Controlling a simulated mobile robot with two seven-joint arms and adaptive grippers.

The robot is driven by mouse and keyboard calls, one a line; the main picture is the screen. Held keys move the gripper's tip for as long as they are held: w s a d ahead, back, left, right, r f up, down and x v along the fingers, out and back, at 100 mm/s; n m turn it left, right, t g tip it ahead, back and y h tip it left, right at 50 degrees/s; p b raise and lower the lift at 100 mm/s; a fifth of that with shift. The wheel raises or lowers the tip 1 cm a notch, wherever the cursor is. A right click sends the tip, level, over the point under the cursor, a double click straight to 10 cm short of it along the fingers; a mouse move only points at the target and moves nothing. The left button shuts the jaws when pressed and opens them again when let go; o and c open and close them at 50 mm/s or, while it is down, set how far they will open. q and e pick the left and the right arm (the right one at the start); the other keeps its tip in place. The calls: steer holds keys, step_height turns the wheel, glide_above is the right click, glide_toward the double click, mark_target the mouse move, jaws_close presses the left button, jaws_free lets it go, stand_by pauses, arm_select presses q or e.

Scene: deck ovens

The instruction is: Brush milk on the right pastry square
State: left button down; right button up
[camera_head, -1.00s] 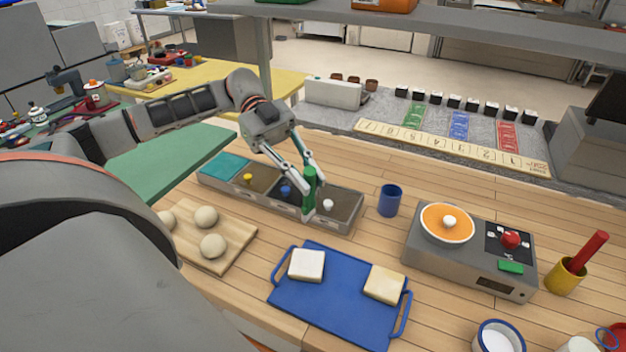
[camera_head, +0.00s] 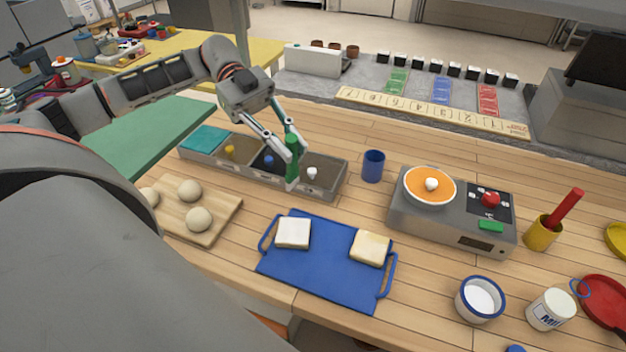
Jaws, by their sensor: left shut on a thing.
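The right pastry square (camera_head: 371,247) lies on the right part of a blue tray (camera_head: 322,277); its top looks yellowish. The left pastry square (camera_head: 293,233) has a paler, whiter top. My left gripper (camera_head: 291,150) is shut on an upright green object (camera_head: 292,168), perhaps a brush handle, at the front of a divided grey bin (camera_head: 325,188). The object's lower end is not clear. A blue-rimmed bowl (camera_head: 480,299) with white contents stands at the front right, beside a white can (camera_head: 551,310) with a partly readable label starting "MI". My right gripper is out of view.
A blue cup (camera_head: 373,166) stands right of the bin. A grey scale-like device (camera_head: 460,233) carries an orange dish (camera_head: 430,186). A yellow cup (camera_head: 541,234) holds a red stick. Dough balls lie on a wooden board (camera_head: 212,227). Bare counter lies between bin and tray.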

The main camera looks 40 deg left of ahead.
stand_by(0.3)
arm_select(q)
steer(key=shift+d, duration=0.4)
steer(key=w+d+n+b, duration=0.1)
steer(key=d+n, duration=0.1)
steer(key=d, duration=1.5)
steer(key=shift+w+d+r+n, duration=0.15)
steer(key=shift+d+r+n, duration=0.05)
steer(key=shift+r+n, duration=0.1)
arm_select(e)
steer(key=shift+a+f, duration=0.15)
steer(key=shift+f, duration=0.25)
arm_select(q)
steer(key=shift+f, duration=0.25)
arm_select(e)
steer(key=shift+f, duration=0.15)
